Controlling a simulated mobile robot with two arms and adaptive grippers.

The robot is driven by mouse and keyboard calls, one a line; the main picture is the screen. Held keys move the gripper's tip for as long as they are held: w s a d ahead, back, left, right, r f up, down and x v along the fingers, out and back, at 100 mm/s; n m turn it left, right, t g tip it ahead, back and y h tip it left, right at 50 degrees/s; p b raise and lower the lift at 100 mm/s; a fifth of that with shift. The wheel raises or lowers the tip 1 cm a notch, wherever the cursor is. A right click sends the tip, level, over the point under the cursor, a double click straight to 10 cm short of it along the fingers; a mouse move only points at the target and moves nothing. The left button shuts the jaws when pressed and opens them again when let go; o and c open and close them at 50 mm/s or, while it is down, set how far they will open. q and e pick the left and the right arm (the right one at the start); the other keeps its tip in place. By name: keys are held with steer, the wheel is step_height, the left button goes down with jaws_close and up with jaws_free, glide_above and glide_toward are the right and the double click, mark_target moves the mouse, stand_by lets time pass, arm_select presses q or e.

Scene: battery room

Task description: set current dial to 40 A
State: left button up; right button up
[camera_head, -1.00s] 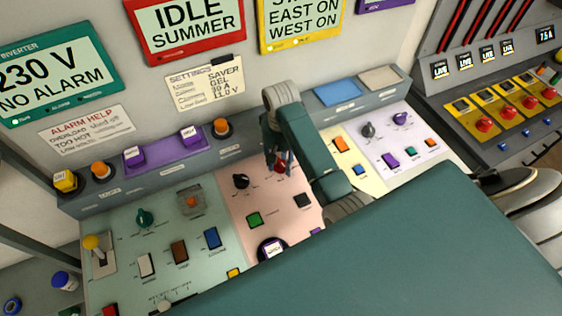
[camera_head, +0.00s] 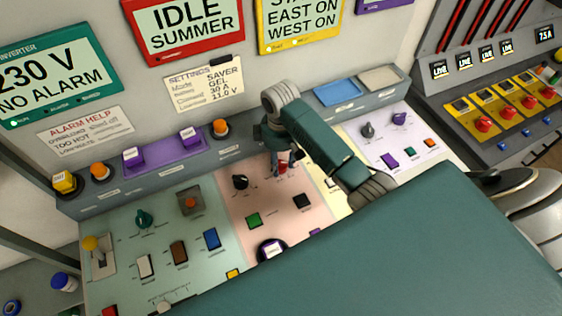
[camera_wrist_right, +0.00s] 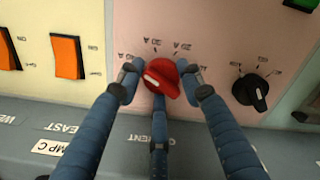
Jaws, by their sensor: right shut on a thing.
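The red current dial (camera_wrist_right: 161,76) sits on the pink panel. My left gripper is not in view.
A black knob (camera_wrist_right: 250,90) is close beside the dial; it also shows in the head view (camera_head: 240,182). An orange switch (camera_wrist_right: 67,57) is on the neighbouring panel. A settings note (camera_head: 205,85) hangs on the wall above. A grey raised ledge (camera_head: 340,115) runs behind the panels.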

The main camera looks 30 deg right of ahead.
mark_target(279, 161)
steer(key=shift+w+a+r+n, duration=0.15)
steer(key=shift+w+r+n, duration=0.1)
steer(key=shift+n, duration=0.35)
steer(key=o, duration=1)
steer(key=shift+o, duration=0.7)
steer(key=shift+a+f, duration=0.1)
steer(key=shift+f, duration=0.05)
step_height(279, 161, up, 12)
